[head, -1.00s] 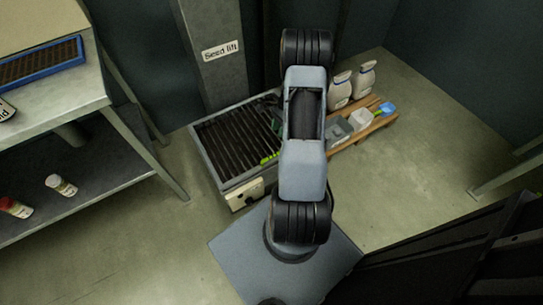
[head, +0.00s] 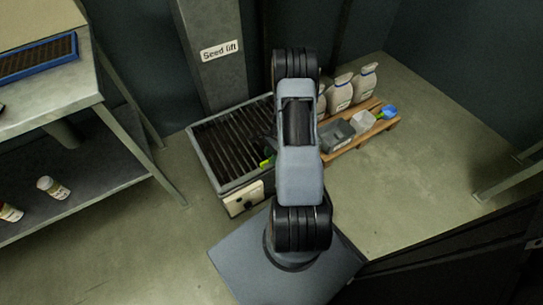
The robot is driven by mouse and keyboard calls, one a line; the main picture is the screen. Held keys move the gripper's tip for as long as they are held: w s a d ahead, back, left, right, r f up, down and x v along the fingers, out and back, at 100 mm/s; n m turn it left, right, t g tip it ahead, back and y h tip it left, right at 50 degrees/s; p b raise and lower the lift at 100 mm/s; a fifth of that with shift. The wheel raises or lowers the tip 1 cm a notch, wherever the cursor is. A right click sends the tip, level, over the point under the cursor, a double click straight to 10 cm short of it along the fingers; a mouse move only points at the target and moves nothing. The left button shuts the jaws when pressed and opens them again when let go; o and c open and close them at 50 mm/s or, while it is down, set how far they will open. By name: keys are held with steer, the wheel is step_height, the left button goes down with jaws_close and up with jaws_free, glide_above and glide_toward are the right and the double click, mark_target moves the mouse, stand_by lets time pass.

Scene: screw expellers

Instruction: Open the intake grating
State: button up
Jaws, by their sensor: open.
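The intake grating (head: 228,140) is a dark barred panel in a grey metal frame on the floor, below the seed lift. It lies flat in its frame and looks closed. A lime-green piece, likely its handle (head: 265,163), shows at its right front, partly hidden by my arm. My gripper (head: 269,148) shows only as a small dark shape at the left edge of my arm, low over the grating's right side, close to the green piece. The jaws are open. The arm hides most of the gripper, and I cannot tell whether it touches the handle.
A cream box (head: 242,199) is on the intake's front. The seed lift column (head: 213,65) rises behind. A metal table (head: 60,98) stands left. Floor at right is clear.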

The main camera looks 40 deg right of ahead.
jaws_close()
stand_by(0.3)
